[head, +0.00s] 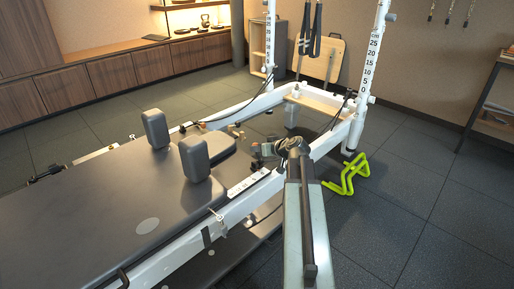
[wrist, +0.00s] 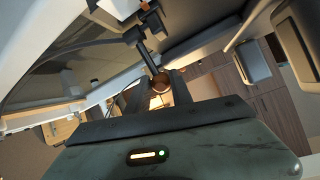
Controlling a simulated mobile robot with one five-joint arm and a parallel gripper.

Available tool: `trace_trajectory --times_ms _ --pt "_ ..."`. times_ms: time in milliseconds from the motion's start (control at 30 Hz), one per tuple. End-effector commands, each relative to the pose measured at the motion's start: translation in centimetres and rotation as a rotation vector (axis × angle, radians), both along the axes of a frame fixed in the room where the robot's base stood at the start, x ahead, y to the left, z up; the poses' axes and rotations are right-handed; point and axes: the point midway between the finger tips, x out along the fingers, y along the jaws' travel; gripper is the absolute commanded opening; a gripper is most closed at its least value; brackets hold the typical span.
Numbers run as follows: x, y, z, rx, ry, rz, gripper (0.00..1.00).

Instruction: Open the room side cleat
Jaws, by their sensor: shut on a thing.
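A dark lever (wrist: 147,55) runs from this knob up to a dark fitting (wrist: 152,20) at the top of the picture, which looks like the cleat. Whether its jaw is open or shut I cannot tell. In the head view my gripper (head: 257,152) is at the near rail of the white frame, just left of my arm's bend. My arm and gripper largely hide the cleat there.
The white reformer frame (head: 325,143) and upright posts (head: 363,80) stand close around my arm. Grey shoulder pads (head: 195,158) rise from the carriage at the left. A yellow-green stand (head: 346,174) is on the floor at the right. The floor beyond is open.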

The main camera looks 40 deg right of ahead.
Motion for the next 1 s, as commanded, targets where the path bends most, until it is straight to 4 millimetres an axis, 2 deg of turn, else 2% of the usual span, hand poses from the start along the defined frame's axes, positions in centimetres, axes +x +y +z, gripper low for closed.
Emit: trace_trajectory --times_ms 200,1000 --pt "-0.89 -0.61 -0.26 -0.009 0.006 -0.008 0.00" --pt "-1.07 -0.93 -0.24 -0.011 0.004 -0.013 0.00"
